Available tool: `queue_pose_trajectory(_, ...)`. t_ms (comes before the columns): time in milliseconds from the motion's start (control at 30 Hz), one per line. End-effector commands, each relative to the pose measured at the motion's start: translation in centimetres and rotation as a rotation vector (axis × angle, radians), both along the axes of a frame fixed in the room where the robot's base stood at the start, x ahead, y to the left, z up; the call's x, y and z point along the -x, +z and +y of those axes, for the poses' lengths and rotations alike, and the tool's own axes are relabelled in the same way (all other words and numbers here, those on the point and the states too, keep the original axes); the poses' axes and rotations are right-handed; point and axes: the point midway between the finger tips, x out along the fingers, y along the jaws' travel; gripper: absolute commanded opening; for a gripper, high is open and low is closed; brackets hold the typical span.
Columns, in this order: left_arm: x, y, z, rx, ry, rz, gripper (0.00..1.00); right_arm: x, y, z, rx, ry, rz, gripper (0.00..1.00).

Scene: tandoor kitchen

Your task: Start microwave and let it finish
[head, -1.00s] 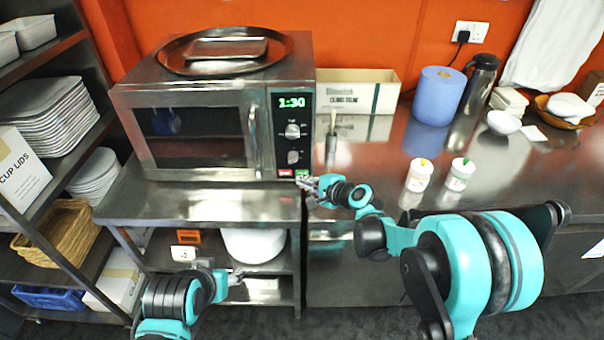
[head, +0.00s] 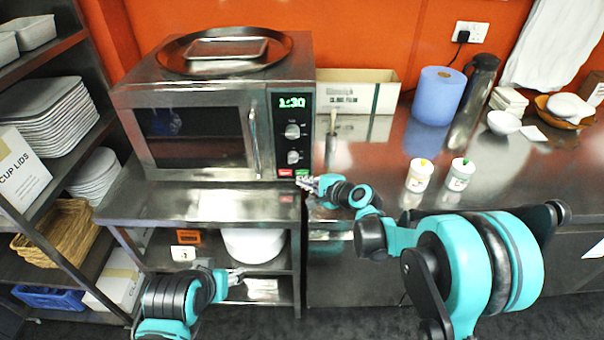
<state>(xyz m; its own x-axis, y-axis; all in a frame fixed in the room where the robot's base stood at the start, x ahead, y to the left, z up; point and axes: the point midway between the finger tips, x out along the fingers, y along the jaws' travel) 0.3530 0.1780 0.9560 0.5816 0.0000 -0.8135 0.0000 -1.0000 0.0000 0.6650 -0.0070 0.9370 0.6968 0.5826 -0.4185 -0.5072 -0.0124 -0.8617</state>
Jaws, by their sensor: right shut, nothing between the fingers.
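The microwave (head: 200,130) stands on a steel shelf unit with its door closed. Its display (head: 292,102) shows 1:30 in green. Two knobs sit below the display, and a red button (head: 285,173) and a green button (head: 302,173) are at the panel's bottom. My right gripper (head: 303,182) is shut and empty, with its fingertips right at or just below the green button; I cannot tell whether they touch it. My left gripper (head: 238,276) is low in front of the shelf unit, away from the microwave; its fingers are too small to read.
A round tray (head: 180,62) with a smaller tray lies on top of the microwave. On the counter to the right are a cardboard box (head: 385,90), a blue roll (head: 437,95), a flask (head: 472,100) and two small cups (head: 419,176). Racks with plates stand at the left.

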Motion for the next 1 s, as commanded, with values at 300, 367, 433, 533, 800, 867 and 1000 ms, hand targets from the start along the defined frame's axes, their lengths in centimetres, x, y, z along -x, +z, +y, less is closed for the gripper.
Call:
queue_pose_trajectory(300,0.0,-0.1,0.0,0.0,0.0,0.0,0.54,-0.7,0.0,0.0,0.0,0.0,0.0,0.0)
queue_pose_trajectory(367,0.0,-0.1,0.0,0.0,0.0,0.0,0.54,-0.8,0.0,0.0,0.0,0.0,0.0,0.0)
queue_pose_trajectory(433,0.0,-0.1,0.0,0.0,0.0,0.0,0.54,-0.9,0.0,0.0,0.0,0.0,0.0,0.0)
queue_pose_trajectory(533,0.0,-0.1,0.0,0.0,0.0,0.0,0.54,-0.8,0.0,0.0,0.0,0.0,0.0,0.0)
queue_pose_trajectory(800,0.0,-0.1,0.0,0.0,0.0,0.0,0.54,-0.9,0.0,0.0,0.0,0.0,0.0,0.0)
queue_pose_trajectory(867,0.0,-0.1,0.0,0.0,0.0,0.0,0.54,-1.0,0.0,0.0,0.0,0.0,0.0,0.0)
queue_pose_trajectory(1000,0.0,-0.1,0.0,0.0,0.0,0.0,0.54,-1.1,0.0,0.0,0.0,0.0,0.0,0.0)
